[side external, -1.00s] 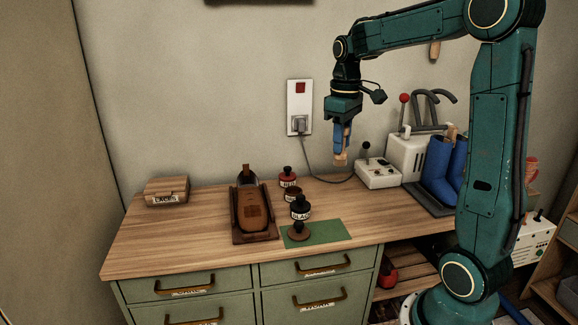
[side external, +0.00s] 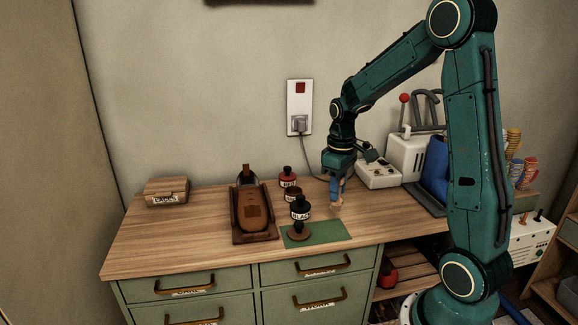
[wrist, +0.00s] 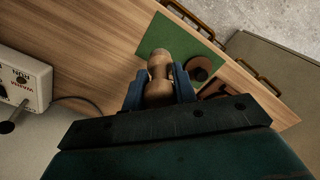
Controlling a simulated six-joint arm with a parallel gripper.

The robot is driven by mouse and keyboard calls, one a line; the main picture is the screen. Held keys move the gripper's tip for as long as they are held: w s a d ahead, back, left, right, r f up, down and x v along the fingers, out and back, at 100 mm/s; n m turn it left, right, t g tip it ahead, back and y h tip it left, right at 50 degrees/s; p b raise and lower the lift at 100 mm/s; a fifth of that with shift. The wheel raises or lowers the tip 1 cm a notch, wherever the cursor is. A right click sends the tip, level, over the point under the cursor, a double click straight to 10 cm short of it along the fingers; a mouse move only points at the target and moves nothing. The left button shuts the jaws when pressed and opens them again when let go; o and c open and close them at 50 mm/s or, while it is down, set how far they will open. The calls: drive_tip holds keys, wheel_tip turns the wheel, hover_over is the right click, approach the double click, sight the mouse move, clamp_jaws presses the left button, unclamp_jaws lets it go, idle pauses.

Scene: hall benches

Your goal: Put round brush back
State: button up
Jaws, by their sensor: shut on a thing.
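My gripper (side external: 336,192) is shut on a pale wooden piece with a rounded end and narrow waist, apparently the round brush (side external: 337,207). It shows between the blue fingers (wrist: 159,90) in the wrist view, as the round brush (wrist: 159,66). The brush hangs low near the right end of the green mat (side external: 326,234); whether it touches anything is unclear. In the wrist view it overlaps the mat (wrist: 187,30). A brown round-based piece (side external: 299,235) stands on the mat's left part. Its bristles cannot be made out.
A black-labelled jar (side external: 301,212), a brown jar (side external: 292,194) and a red jar (side external: 287,174) stand left of my gripper. A shoe stand (side external: 256,237) is further left, then a laces box (side external: 166,190). A white control box (side external: 379,175) with a cable is behind right.

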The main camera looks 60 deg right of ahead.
sight(336, 209)
drive_tip(key=shift+f, duration=3.45)
drive_tip(key=shift+f, duration=0.1)
drive_tip(key=o, duration=1)
drive_tip(key=shift+c, duration=0.2)
wheel_tip(336, 209, up, 12)
drive_tip(key=shift+r, duration=0.15)
